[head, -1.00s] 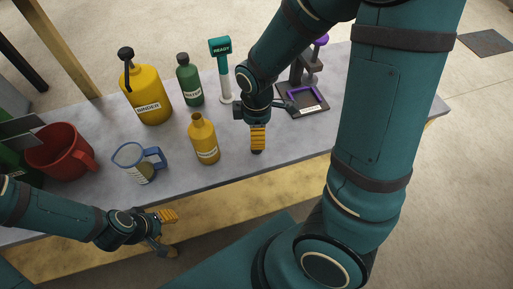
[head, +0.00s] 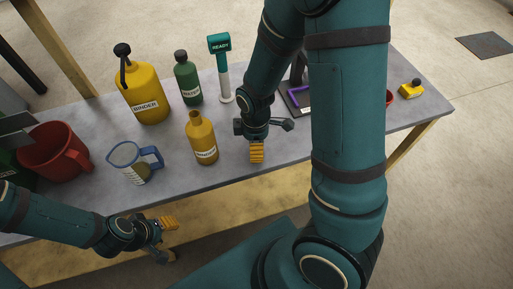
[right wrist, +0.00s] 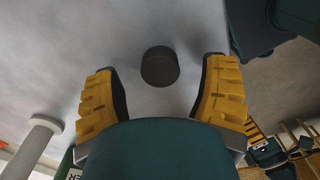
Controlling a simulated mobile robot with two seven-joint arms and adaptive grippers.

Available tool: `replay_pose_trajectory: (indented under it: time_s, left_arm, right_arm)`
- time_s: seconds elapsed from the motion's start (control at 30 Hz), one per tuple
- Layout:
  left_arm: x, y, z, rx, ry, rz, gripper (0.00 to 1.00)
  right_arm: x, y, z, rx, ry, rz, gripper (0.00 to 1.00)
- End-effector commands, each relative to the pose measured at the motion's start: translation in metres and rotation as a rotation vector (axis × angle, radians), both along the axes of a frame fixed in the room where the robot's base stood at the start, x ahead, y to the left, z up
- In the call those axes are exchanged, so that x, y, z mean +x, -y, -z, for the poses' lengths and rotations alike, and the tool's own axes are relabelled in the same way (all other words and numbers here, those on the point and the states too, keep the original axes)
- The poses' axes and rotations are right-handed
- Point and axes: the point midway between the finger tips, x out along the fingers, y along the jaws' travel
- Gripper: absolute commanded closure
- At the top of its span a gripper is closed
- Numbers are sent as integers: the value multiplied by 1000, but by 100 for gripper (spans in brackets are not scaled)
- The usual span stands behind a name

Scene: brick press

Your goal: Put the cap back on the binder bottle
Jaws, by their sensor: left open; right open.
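The small yellow binder bottle (head: 201,143) stands upright on the table, its neck bare. A dark round cap (right wrist: 160,66) lies on the table in the right wrist view, between the spread fingers of my right gripper and apart from both. In the head view I cannot make the cap out; my right gripper and arm cover that area. My right gripper (head: 272,141) is open, low over the table to the right of the bottle. My left gripper (head: 168,239) is open and empty, in front of the table's front edge.
A large yellow binder jug (head: 142,90), green bottle (head: 187,78) and READY post (head: 224,82) stand behind the bottle. A blue-handled measuring cup (head: 127,165) and red jug (head: 57,152) stand left. A press (head: 296,98), partly hidden, and a yellow object (head: 411,89) are right.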

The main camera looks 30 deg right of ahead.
Motion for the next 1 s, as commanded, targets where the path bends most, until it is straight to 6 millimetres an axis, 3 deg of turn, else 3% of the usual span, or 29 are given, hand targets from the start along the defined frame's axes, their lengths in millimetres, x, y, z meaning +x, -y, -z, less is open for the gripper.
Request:
replay_pose_trajectory:
  time_s: [0.1, 0.47, 0.7, 1.0]
  left_arm:
    - [0, 0, 3, 0, 1, 1, 53]
    - [0, 0, 3, 0, 1, 1, 53]
    - [0, 0, 3, 0, 1, 1, 53]
    - [0, 0, 3, 0, 1, 1, 53]
  right_arm:
    - [0, 0, 9, 0, 0, 0, 28]
    - [0, 0, 9, 1, 0, 0, 28]
    - [0, 0, 9, 1, 0, 0, 74]
    - [0, 0, 9, 1, 0, 0, 75]
